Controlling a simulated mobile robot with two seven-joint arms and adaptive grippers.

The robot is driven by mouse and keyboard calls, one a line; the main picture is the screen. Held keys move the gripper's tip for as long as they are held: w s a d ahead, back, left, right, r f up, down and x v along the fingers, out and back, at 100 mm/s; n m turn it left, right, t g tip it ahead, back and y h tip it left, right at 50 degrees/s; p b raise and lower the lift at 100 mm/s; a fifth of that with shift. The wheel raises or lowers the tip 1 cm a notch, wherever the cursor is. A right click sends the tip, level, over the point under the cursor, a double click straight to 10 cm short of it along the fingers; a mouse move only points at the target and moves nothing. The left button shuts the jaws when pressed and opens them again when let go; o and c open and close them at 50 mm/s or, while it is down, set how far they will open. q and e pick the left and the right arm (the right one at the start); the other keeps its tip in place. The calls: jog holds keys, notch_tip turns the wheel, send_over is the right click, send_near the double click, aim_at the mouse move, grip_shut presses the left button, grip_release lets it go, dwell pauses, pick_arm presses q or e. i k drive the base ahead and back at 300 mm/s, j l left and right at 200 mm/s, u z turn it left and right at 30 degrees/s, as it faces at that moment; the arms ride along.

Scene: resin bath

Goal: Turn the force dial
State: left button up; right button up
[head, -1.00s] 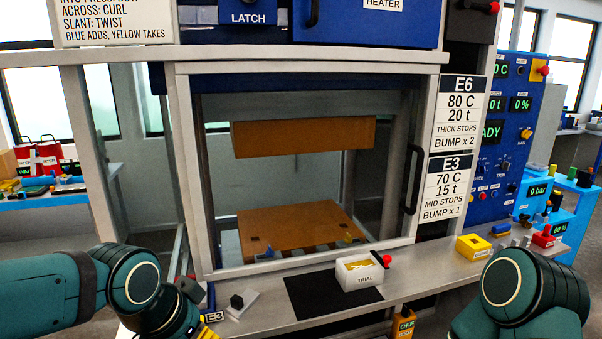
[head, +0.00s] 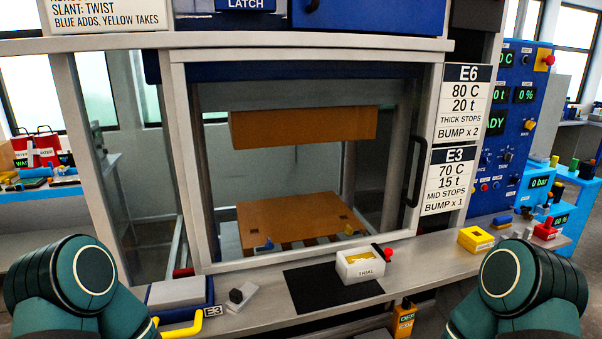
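The blue control panel (head: 498,150) stands at the right, beyond the press, with green-lit displays and several small knobs. The label of the force dial is too small to read, so I cannot tell which knob it is. A yellow knob (head: 530,125) sits near the panel's right edge. My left arm shows at the lower left and my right arm at the lower right, both as teal rounded joints. Neither gripper is in view. The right arm stands below and in front of the panel, apart from it.
The press has a framed window (head: 300,160) with a door handle (head: 414,172). On the ledge are a white box (head: 360,268), a black mat (head: 318,288), a yellow box (head: 475,239) and a grey block with a black knob (head: 240,296). A yellow handle (head: 190,326) is at lower left.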

aim_at(483, 159)
jog(key=z, duration=0.85)
jog(key=i+l+u, duration=0.1)
jog(key=i+l, duration=0.15)
jog(key=i+l+u, duration=0.1)
jog(key=l, duration=0.4)
jog(key=i+l+u, duration=0.15)
jog(key=i+l, duration=0.2)
jog(key=i+l+u, duration=0.1)
jog(key=l, duration=0.4)
jog(key=i+l+u, duration=0.1)
jog(key=i+l, duration=0.15)
jog(key=l, duration=0.2)
jog(key=i+l+u, duration=0.1)
jog(key=l, duration=0.35)
jog(key=i+l+u, duration=0.15)
jog(key=l, duration=0.3)
jog(key=i+l+u, duration=0.1)
jog(key=l, duration=0.4)
jog(key=i, duration=0.1)
